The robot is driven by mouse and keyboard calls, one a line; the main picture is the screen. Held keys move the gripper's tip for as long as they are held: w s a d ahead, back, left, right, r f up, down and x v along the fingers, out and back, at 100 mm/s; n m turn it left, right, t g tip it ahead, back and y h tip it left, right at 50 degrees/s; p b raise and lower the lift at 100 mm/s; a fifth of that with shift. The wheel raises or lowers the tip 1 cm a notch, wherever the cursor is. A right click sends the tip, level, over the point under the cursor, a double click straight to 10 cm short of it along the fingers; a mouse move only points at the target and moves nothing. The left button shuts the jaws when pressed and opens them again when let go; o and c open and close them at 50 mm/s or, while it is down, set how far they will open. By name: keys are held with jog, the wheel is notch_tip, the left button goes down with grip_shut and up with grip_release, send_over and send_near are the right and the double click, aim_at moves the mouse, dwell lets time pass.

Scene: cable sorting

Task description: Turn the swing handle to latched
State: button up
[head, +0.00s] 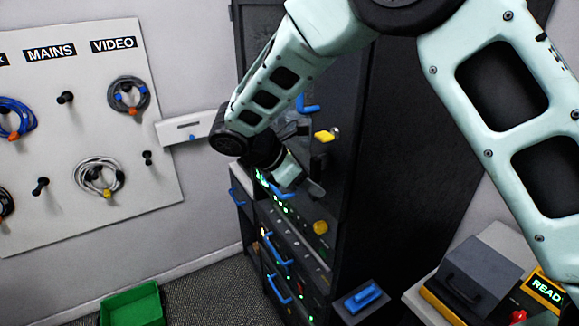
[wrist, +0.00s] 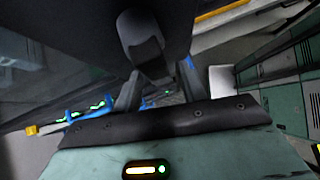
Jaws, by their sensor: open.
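A dark grey handle-like block (wrist: 140,42) shows in the wrist view, just beyond my fingertips on a dark surface; I take it for the swing handle, but cannot tell its latch position. In the head view my arm and gripper hide part of the dark rack's front, and the handle is hard to make out there. My gripper (head: 303,182) is at the rack (head: 400,150), with its fingers apart. In the wrist view the open fingers (wrist: 158,88) stand below the block with nothing clearly between them. I cannot tell whether they touch it.
Blue handles (head: 277,252) and lit units lie below. A board with hanging cables (head: 80,130) is at left. A green bin (head: 132,306) stands on the floor.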

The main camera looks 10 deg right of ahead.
jog(key=b+v, duration=0.5)
jog(key=v, duration=1.2)
jog(key=shift+d+f, duration=0.1)
jog(key=shift+f, duration=0.05)
jog(key=s+d+f+m+y+b, duration=0.3)
jog(key=s+f+m, duration=0.1)
jog(key=s+f, duration=0.4)
jog(key=s+d+f+m+y+b, duration=0.3)
jog(key=s+f, duration=0.4)
jog(key=s, duration=0.3)
jog(key=s+d+f+m+g+y+b, duration=0.1)
jog(key=s+d+f+m+y+b, duration=0.2)
jog(key=s+f, duration=0.5)
jog(key=shift+s+d+f+m+y+b, duration=0.3)
jog(key=shift+s+d+m+b, duration=0.2)
jog(key=shift+m+b, duration=0.3)
